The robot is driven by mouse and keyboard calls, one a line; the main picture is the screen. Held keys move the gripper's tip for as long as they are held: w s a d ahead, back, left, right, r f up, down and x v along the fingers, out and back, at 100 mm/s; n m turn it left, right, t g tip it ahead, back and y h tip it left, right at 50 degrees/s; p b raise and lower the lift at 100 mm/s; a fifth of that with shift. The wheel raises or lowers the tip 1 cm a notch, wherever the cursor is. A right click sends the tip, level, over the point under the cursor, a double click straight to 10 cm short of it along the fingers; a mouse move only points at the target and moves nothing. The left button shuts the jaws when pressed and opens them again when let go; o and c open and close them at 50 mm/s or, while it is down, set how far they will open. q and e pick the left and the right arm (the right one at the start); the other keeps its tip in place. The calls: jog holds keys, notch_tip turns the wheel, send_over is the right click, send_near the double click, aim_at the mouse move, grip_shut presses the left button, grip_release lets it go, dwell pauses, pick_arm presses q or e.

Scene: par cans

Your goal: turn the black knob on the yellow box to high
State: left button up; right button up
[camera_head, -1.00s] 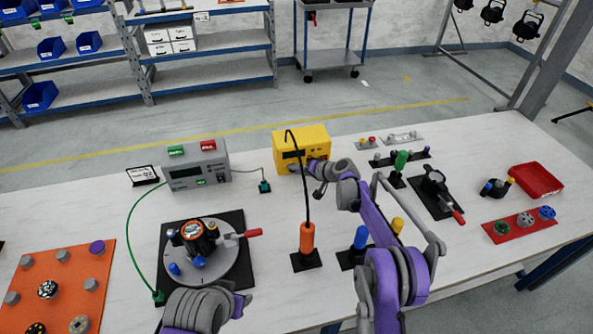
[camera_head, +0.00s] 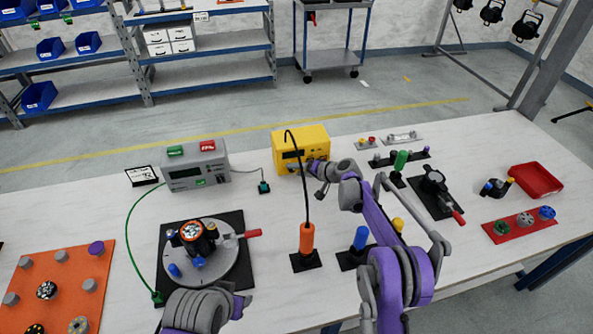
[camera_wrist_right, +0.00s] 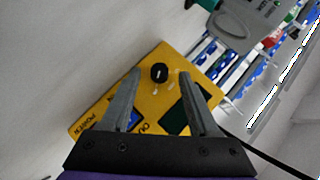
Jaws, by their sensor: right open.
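The yellow box (camera_head: 312,136) stands at the back middle of the table, its front facing me. Its black knob (camera_wrist_right: 159,72) shows in the right wrist view, with a white line on its face and small white marks around it. My right gripper (camera_wrist_right: 161,78) is open, and its two fingertips show to either side of the knob with gaps between. I cannot tell how far the tips are from the box face. In the head view the right gripper (camera_head: 310,167) covers part of the box's lower front. My left arm (camera_head: 205,308) is low at the front; its fingers cannot be made out.
A grey box (camera_head: 195,165) with green and red buttons stands left of the yellow box. An orange-handled tool (camera_head: 306,238) with a black cable stands in front. A turntable (camera_head: 200,255) is at the left front, a red tray (camera_head: 537,180) at the right.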

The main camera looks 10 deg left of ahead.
pick_arm(q)
jog(key=shift+s+f+b, duration=0.2)
jog(key=shift+f+b, duration=0.25)
jog(key=shift+f, duration=0.15)
pick_arm(e)
jog(key=v, duration=1)
pick_arm(q)
jog(key=shift+d, duration=0.1)
pick_arm(e)
jog(key=shift+f, duration=0.1)
